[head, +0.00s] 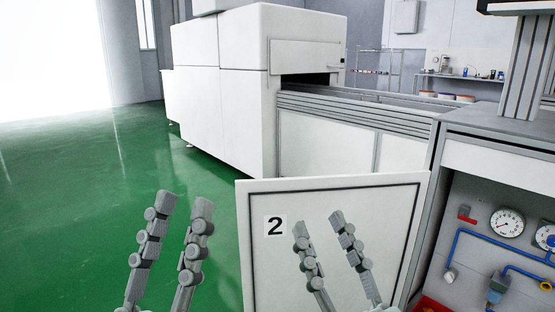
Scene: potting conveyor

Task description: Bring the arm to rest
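My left gripper (185,203) is at the bottom left of the head view, in front of the green floor. Its two grey jointed fingers point up with a gap between them, open and empty. My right gripper (318,225) is at the bottom centre, in front of a white panel (404,200) marked with a black 2. Its two fingers are also apart, with nothing between them. I cannot tell how far the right fingers are from the panel. The arms behind both grippers are mostly below the picture's edge.
A large white machine (222,90) with a conveyor (375,98) stands behind the panel. At the right is a bench front with gauges (507,222) and blue piping (470,233). A far shelf (460,77) stands at the back. The green floor (70,210) at left is clear.

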